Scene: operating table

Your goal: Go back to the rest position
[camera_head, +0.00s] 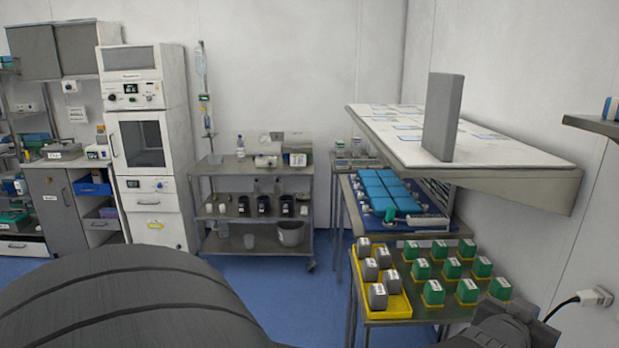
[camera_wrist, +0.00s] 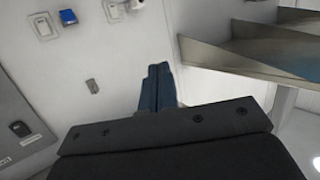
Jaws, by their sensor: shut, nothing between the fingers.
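My gripper shows in the wrist view (camera_wrist: 158,88), with its two dark blue fingers pressed together and nothing between them. It points at a white wall and touches nothing that I can see. In the head view, a large dark grey part of my arm fills the lower left, and the gripper's fingers cannot be made out there.
A metal table (camera_head: 395,315) at right holds a yellow tray (camera_head: 398,304) of grey containers and several green-and-yellow containers. A wall shelf (camera_head: 490,178) hangs above it with a grey upright panel (camera_head: 443,117). A trolley (camera_head: 252,170) stands at the back. Blue floor is open between.

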